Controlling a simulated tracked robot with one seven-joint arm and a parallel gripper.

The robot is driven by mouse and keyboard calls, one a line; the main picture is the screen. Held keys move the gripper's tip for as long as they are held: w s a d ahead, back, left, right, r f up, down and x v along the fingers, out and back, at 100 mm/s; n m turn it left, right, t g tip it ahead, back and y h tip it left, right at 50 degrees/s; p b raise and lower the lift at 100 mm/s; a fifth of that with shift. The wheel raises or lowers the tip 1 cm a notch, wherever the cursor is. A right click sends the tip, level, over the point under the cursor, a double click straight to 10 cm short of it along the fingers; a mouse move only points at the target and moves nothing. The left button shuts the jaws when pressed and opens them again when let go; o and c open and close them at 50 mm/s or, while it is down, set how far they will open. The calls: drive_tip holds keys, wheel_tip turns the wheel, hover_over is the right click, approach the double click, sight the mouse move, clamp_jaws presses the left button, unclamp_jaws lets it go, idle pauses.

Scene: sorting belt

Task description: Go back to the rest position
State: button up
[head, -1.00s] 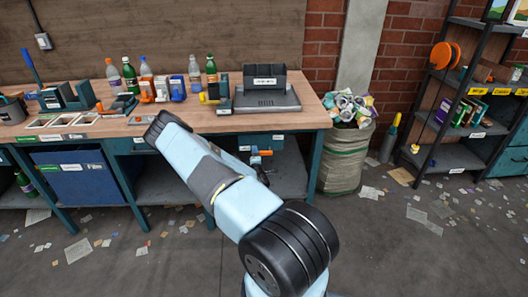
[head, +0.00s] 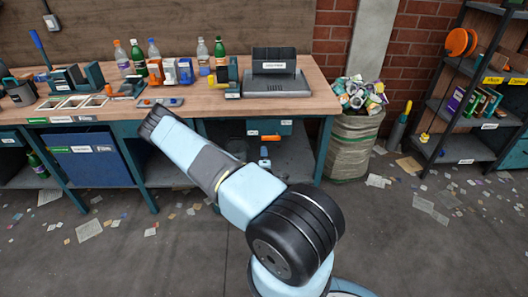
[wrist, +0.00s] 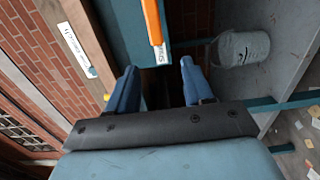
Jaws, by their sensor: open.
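My gripper shows in the wrist view (wrist: 158,78) with its two blue fingers apart and nothing between them. In the head view my arm reaches up and left from the lower middle, toward the front of the workbench (head: 215,106). Its dark end overlaps the bench front in the picture. The fingers cannot be made out in that view, and I cannot tell how far the arm is from the bench.
Bottles (head: 137,57), a grey device (head: 275,84) and shallow trays stand on the bench. A full sack (head: 352,145) stands to its right, then a dark shelf (head: 470,105). Paper scraps litter the floor. In the wrist view, a pale bucket (wrist: 243,48) is at upper right.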

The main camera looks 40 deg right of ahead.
drive_tip(key=shift+s+a, duration=0.25)
drive_tip(key=shift+s, duration=0.2)
idle(0.3)
drive_tip(key=w+a+r+m+g+y, duration=0.1)
drive_tip(key=w+a+r+m+g, duration=0.25)
drive_tip(key=r+m, duration=0.2)
drive_tip(key=w+a+r+m+g+y, duration=0.1)
drive_tip(key=w+a+r+m+g, duration=0.3)
drive_tip(key=r, duration=0.3)
drive_tip(key=s+a+r+m+y, duration=0.1)
drive_tip(key=a+r+m+y, duration=0.15)
drive_tip(key=a+r, duration=0.4)
drive_tip(key=s+a+r+m+y, duration=0.1)
drive_tip(key=a+r+y, duration=0.25)
drive_tip(key=r, duration=0.65)
drive_tip(key=s+a+r+n+y, duration=0.1)
drive_tip(key=s+a+r, duration=0.4)
drive_tip(key=s+r, duration=0.15)
drive_tip(key=s+a+r+y, duration=0.1)
drive_tip(key=s+a+r, duration=0.35)
drive_tip(key=r, duration=0.35)
drive_tip(key=s+a+r+g, duration=0.1)
drive_tip(key=s+r, duration=0.3)
drive_tip(key=s, duration=0.6)
drive_tip(key=s+a+r+g, duration=0.1)
drive_tip(key=s+a+r, duration=0.1)
drive_tip(key=s, duration=0.8)
drive_tip(key=shift+s+r+n, duration=0.3)
drive_tip(key=shift+s+r, duration=0.05)
drive_tip(key=shift+r, duration=0.5)
